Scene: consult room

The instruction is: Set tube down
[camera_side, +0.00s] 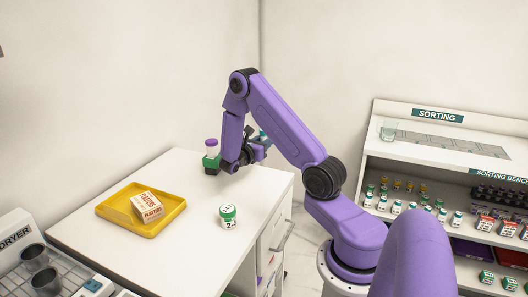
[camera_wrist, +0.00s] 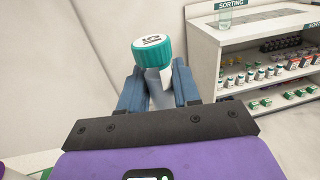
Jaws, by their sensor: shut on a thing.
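My gripper (camera_wrist: 157,85) is shut on a tube (camera_wrist: 153,48) with a ribbed teal cap and a white label. The cap has dark marks on its top and stands above the blue fingers in the wrist view. In the side view, my gripper (camera_side: 262,146) is above the back right part of the white table (camera_side: 190,222). The tube shows there only as a small teal piece (camera_side: 263,134), partly hidden by the gripper and arm.
A green and black holder (camera_side: 211,164) with a purple-topped item stands left of my gripper. A yellow tray (camera_side: 118,211) holds a plasters box (camera_side: 147,206). A sorting shelf (camera_side: 440,150) is at right.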

